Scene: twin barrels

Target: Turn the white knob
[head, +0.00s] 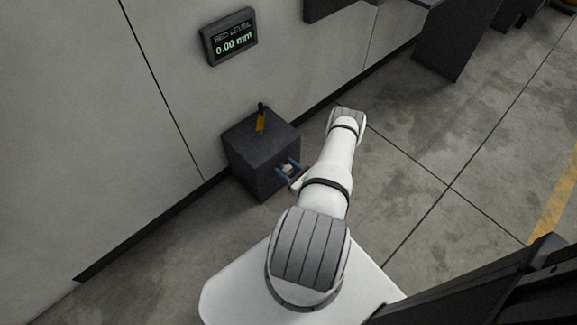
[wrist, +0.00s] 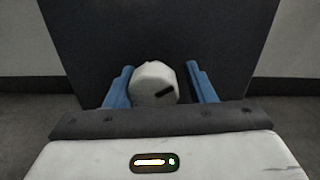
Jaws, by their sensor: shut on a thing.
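The white knob (wrist: 154,78) is on the front face of a dark box (head: 258,160). A black mark on the knob slants up to the right in the wrist view. My gripper (wrist: 160,67) has its blue fingers on both sides of the knob and is shut on it. In the head view, my gripper (head: 289,164) is at the box's front face, and the knob shows only as a small pale spot between the fingers.
An orange lever with a black tip (head: 261,118) stands on top of the box. A wall display (head: 230,37) reads "BED LEVEL 0.00 mm". Dark furniture (head: 445,45) stands along the wall at upper right. The concrete floor (head: 410,180) right of my arm is clear.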

